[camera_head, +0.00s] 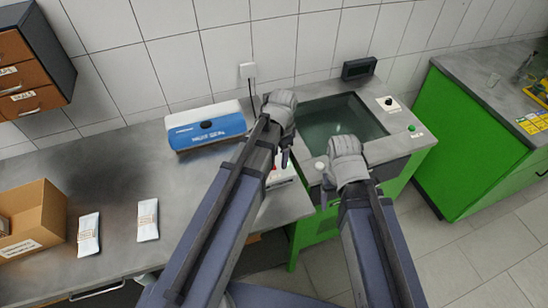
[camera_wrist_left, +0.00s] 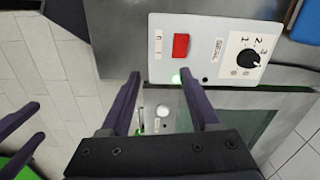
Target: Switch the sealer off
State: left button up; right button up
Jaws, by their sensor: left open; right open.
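A white control panel (camera_wrist_left: 215,50) shows in the left wrist view. It carries a red rocker switch (camera_wrist_left: 181,46), a black dial (camera_wrist_left: 248,58) with numbers and a small green light (camera_wrist_left: 176,79) that looks lit. In the head view the panel is mostly hidden under my left arm, and a strip of it (camera_head: 283,177) shows. My left gripper (camera_wrist_left: 160,74) is open and empty, its fingertips at the panel's lower edge in the picture, below the red switch. I cannot tell whether they touch it. My right gripper (camera_head: 328,182) is open over the sink bench, its fingers mostly hidden.
A blue and white box (camera_head: 207,128) stands on the grey worktop (camera_head: 110,180) behind the panel. Two white packets (camera_head: 148,220) and a cardboard box (camera_head: 35,220) lie to the left. A water basin (camera_head: 335,120) with a green button (camera_head: 412,128) is at the right.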

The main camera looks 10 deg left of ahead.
pick_arm(q)
jog(key=shift+m, duration=0.7)
jog(key=f+b, duration=0.2)
jog(key=w+a+f+b, duration=0.1)
jog(key=f+b, duration=0.2)
jog(key=w+a+f+b, duration=0.1)
jog(key=f+b, duration=0.1)
jog(key=shift+w+a+f+b, duration=0.2)
jog(key=shift+a+f+b, duration=0.05)
jog(key=shift+b, duration=0.1)
jog(key=shift+c, duration=0.4)
grip_shut()
